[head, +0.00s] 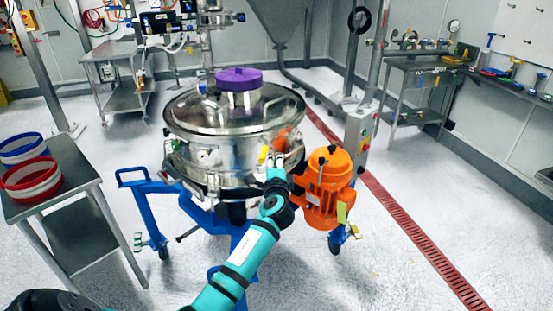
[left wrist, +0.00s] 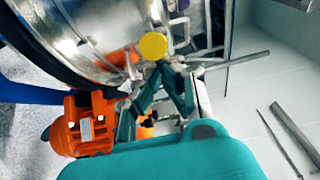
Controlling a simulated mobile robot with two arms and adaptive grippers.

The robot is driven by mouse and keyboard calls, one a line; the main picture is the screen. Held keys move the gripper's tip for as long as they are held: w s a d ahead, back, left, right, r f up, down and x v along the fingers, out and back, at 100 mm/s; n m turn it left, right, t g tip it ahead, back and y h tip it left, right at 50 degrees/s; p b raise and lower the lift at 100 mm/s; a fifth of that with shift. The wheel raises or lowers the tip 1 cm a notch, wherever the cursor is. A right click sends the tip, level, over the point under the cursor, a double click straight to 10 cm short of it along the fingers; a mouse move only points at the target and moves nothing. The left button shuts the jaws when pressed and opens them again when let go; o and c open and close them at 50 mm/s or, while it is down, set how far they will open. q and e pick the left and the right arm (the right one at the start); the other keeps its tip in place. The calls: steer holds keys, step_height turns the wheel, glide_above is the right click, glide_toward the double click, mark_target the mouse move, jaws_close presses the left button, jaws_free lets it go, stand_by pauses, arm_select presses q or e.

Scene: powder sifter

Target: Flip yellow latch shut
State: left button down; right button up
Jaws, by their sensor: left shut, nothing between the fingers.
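The sifter (head: 235,125) is a round steel drum with a shiny lid and a purple cap (head: 239,79). A small yellow latch (head: 263,154) shows on its front side wall. In the left wrist view a round yellow end (left wrist: 153,46), which looks like the latch, sits by the drum's rim. My left gripper (head: 274,160) is at the drum's front right, just right of the yellow latch. Its fingers (left wrist: 166,66) are shut and empty, right below the yellow end; I cannot tell whether they touch it. My right gripper is not in view.
An orange motor (head: 325,185) stands close to the right of my left gripper. The sifter rests on a blue wheeled frame (head: 155,190). Floor at right is clear.

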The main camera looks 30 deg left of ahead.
arm_select(q)
steer(key=s+a+m+t+h+b, duration=0.2)
steer(key=s+a+m+h+b, duration=0.2)
steer(key=a+m+h, duration=0.6)
steer(key=a+h, duration=0.3)
steer(key=h, duration=0.2)
steer(key=shift+a+t, duration=0.25)
steer(key=shift+t, duration=0.15)
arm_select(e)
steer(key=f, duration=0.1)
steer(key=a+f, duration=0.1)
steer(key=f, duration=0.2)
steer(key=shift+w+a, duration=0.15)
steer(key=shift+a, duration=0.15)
arm_select(q)
steer(key=shift+w+r, duration=0.1)
steer(key=shift+r, duration=0.05)
